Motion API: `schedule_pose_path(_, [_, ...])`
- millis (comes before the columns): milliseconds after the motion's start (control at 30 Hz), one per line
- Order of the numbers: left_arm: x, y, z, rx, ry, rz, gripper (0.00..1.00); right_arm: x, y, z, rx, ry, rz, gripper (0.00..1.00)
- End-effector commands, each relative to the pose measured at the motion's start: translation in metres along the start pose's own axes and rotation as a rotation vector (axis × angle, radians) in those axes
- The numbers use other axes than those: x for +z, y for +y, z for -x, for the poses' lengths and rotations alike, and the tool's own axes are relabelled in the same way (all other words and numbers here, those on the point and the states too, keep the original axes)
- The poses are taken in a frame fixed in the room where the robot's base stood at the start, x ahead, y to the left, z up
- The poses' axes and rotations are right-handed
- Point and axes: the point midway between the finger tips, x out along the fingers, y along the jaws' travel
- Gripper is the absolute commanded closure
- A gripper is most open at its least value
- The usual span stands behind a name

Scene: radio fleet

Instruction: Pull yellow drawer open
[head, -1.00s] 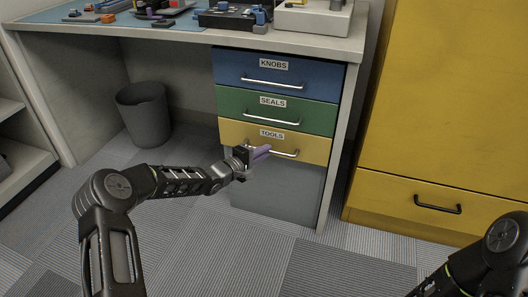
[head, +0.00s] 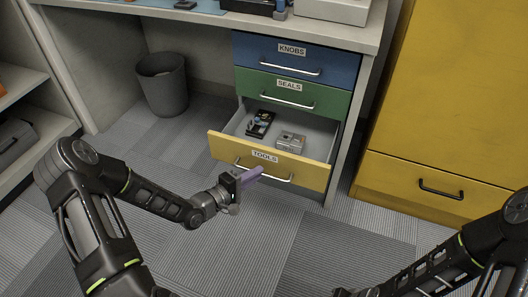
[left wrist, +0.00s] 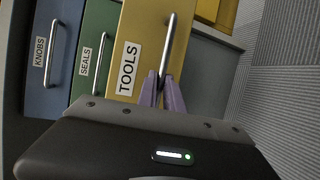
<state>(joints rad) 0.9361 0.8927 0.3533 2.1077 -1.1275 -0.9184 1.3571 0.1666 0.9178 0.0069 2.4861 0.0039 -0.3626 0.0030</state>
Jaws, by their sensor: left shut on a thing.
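The yellow drawer (head: 310,172), labelled TOOLS, stands pulled out below the shut blue and green drawers. Inside it lie a dark item (head: 260,123) and a grey item (head: 291,141). My left gripper (head: 259,172) has purple fingers shut on the drawer's silver handle (head: 283,179), towards its left part. In the left wrist view the purple fingertips (left wrist: 161,90) close around the handle (left wrist: 169,38). My right arm enters at the lower right of the head view; its gripper's fingers do not show.
The blue KNOBS drawer (head: 335,63) and green SEALS drawer (head: 325,97) are shut. A grey bin (head: 163,85) stands under the desk at left. A yellow cabinet (head: 450,110) is at right. Carpet in front of the drawer is free.

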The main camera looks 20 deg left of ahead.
Motion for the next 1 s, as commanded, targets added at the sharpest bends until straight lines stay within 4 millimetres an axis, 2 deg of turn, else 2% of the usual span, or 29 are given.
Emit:
schedule_pose_path(100, [0.009, -0.003, 0.023, -0.003, 0.002, 0.003, 1.0, 0.002, -0.005, 0.009, -0.003, -0.005, 0.003, 0.64])
schedule_pose_path(300, [0.018, -0.01, 0.046, -0.001, 0.001, 0.001, 1.0, 0.004, -0.008, 0.013, -0.005, -0.01, 0.006, 0.64])
schedule_pose_path(500, [0.021, -0.012, 0.053, 0.0, 0.0, -0.001, 1.0, 0.005, -0.009, 0.014, -0.006, -0.012, 0.007, 0.64])
schedule_pose_path(800, [0.021, -0.012, 0.052, 0.0, 0.0, -0.001, 1.0, 0.005, -0.009, 0.013, -0.006, -0.012, 0.007, 0.64])
schedule_pose_path(833, [0.021, -0.012, 0.052, 0.0, 0.0, -0.001, 0.87, 0.005, -0.009, 0.013, -0.006, -0.012, 0.007, 0.64])
schedule_pose_path(1000, [0.021, -0.012, 0.052, 0.0, 0.0, -0.001, 0.73, 0.005, -0.009, 0.013, -0.006, -0.011, 0.007, 0.64])
